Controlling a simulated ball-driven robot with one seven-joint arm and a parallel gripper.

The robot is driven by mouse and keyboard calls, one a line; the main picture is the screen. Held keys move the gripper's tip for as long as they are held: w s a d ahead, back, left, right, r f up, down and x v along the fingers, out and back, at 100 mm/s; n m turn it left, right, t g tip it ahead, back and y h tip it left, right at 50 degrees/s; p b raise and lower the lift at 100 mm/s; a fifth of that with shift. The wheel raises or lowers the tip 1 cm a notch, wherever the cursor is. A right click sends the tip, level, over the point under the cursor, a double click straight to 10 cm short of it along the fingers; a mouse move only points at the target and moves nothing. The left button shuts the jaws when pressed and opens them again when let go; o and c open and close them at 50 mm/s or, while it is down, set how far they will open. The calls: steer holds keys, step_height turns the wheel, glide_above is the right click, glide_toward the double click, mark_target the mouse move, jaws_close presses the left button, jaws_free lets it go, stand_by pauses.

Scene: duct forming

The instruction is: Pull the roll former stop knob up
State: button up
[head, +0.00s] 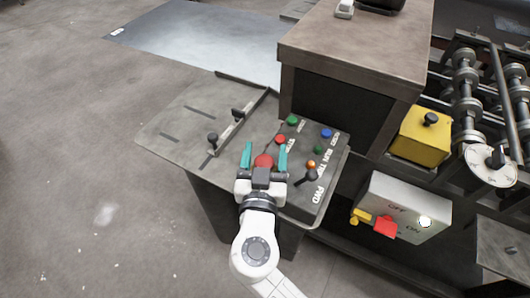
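A large red round knob (263,160), which looks like the stop knob, is on the dark sloped control panel (304,145). My gripper (265,157) is over the panel, with one teal finger to the left of the red knob and one to the right. The fingers are apart, with the knob showing between them. I see a small gap on the right side; contact on the left is hard to tell. My gripper's body hides the near part of the knob and some of the panel.
Near the gripper are a small red button (280,139), an orange lamp (311,164) and a black lever (309,176). Green (292,120) and blue (326,133) buttons sit farther back. A brown cabinet (355,45) rises behind. A grey switch box (404,206) stands right.

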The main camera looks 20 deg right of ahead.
jaws_close()
stand_by(0.4)
steer(key=shift+r+b, duration=0.3)
steer(key=shift+b, duration=0.3)
steer(key=shift+r, duration=0.45)
steer(key=shift+o, duration=0.3)
jaws_free()
steer(key=shift+f, duration=0.1)
